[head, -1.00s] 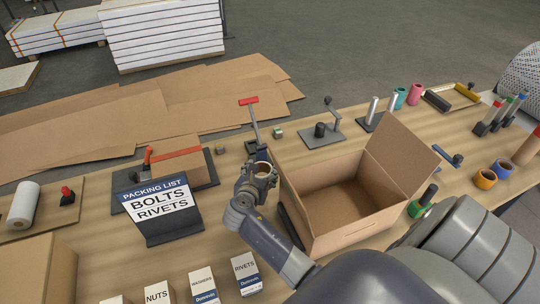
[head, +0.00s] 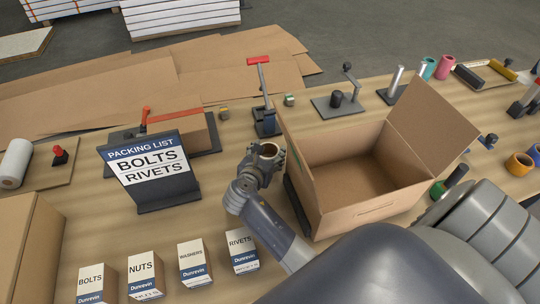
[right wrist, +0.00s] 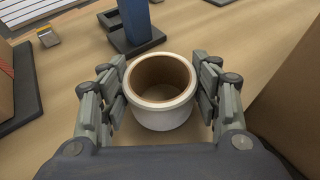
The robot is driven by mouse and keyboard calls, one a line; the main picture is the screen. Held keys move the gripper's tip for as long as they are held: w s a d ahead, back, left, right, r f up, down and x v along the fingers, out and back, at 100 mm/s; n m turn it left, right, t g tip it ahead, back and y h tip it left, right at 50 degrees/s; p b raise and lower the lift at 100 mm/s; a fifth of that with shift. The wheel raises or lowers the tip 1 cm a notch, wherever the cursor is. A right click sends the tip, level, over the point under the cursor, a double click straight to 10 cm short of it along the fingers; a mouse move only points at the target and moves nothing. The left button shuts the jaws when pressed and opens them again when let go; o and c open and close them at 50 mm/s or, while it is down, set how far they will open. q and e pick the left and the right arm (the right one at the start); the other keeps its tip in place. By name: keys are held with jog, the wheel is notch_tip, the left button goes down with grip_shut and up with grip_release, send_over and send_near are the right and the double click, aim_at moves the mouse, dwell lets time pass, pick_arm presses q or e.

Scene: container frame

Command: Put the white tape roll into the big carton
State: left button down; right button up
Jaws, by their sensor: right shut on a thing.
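The white tape roll (right wrist: 162,112) is upright between the fingers of my right gripper (right wrist: 162,92), which is shut on it. In the head view the right gripper (head: 266,158) holds the roll (head: 269,150) just left of the big carton. The big carton (head: 362,208) stands open on the bench, its right flap raised; its visible inside is empty. In the right wrist view a brown wall, likely the carton's (right wrist: 292,100), rises at the right edge. Whether the roll touches the bench is hard to tell. My left gripper does not show.
A packing list sign (head: 155,170) stands left of the right gripper. Small labelled boxes (head: 195,265) line the front. A blue stand with a red top (head: 266,120) is behind the gripper. Colored rolls (head: 519,163) lie at the right.

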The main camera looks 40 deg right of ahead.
jog(key=shift+d, duration=0.1)
jog(key=o, duration=0.8)
jog(key=shift+f, duration=0.15)
jog(key=shift+c, duration=0.2)
